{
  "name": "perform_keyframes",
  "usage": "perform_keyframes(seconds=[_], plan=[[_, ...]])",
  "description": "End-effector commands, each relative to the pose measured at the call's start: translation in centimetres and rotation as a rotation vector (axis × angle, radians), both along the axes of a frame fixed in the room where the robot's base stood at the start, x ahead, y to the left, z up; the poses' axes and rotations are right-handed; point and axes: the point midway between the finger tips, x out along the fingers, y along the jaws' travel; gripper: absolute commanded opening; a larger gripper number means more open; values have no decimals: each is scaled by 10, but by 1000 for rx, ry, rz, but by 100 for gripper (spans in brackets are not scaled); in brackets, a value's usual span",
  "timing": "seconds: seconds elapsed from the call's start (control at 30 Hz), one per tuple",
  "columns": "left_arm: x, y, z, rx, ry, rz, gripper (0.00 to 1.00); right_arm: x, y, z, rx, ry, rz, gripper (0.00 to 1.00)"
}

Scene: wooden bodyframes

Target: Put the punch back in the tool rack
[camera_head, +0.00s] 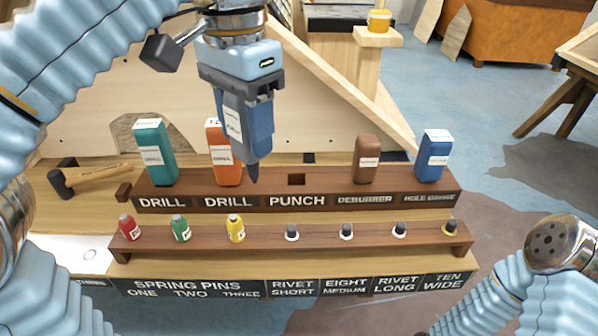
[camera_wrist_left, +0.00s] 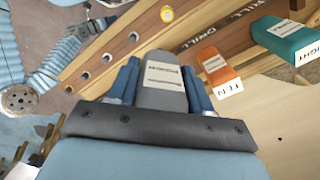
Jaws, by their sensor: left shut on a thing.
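The punch (camera_head: 233,125), a grey tool with a white label and a dark pointed tip, is gripped in my left gripper (camera_head: 248,145). In the left wrist view the punch (camera_wrist_left: 165,85) sits between the blue fingers. The tip points down, with the tool slightly tilted. The tool rack (camera_head: 330,186) is a dark wooden strip with labels.
A teal drill (camera_head: 154,155) and an orange drill (camera_head: 220,160) stand left of the slot. A brown deburrer (camera_head: 367,160) and a blue tool (camera_head: 432,157) stand to its right. A lower shelf (camera_head: 270,238) holds small bottles and pegs. A hammer (camera_head: 85,178) lies left.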

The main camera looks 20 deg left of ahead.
Motion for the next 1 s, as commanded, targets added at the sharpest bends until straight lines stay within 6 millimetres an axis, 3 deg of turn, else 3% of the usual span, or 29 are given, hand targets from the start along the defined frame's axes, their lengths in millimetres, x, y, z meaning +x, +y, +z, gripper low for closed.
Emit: perform_keyframes(seconds=[0.03, 0.2, 0.4, 0.77, 0.9, 1.0], plan=[[12, -4, -9, -1, 4, -1, 7, 0, 0, -6, -1, 1, -1, 47], [60, -15, -28, 0, 6, 0, 7, 0, 0, 0, 0, 0, -1, 47], [97, -24, -67, 1, 4, 1, 7, 0, 0, -6, -1, 1, -1, 47], [121, -30, -96, 0, 2, 1, 7, 0, 0, -8, -1, 0, -2, 47], [119, -30, -121, 0, 2, 1, 7, 0, -1, -17, -2, 0, -4, 47], [119, -30, -124, 0, 1, 1, 7, 0, -1, -16, -2, 0, -4, 47]])
